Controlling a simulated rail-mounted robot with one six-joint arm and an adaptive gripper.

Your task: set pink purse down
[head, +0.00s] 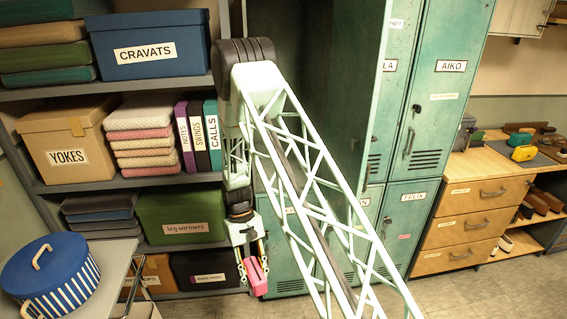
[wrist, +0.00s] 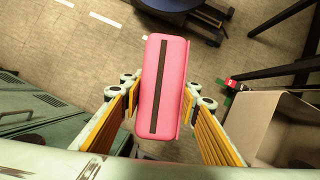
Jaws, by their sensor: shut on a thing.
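The pink purse (wrist: 162,88) is a small rounded box with a dark stripe along its middle in the wrist view. My gripper (wrist: 166,100) is shut on it, with a yellow-padded finger on each side. In the head view the pink purse (head: 257,274) hangs in my gripper (head: 254,262), in front of the lower shelves and the green lockers. Nothing shows directly beneath the purse but the floor.
A blue striped round box (head: 50,278) stands at the lower left. The shelves hold the leg warmers box (head: 180,215) and other boxes. Green lockers (head: 435,90) stand behind my arm. A wooden drawer unit (head: 470,213) is at right. Floor (wrist: 70,60) shows in the wrist view.

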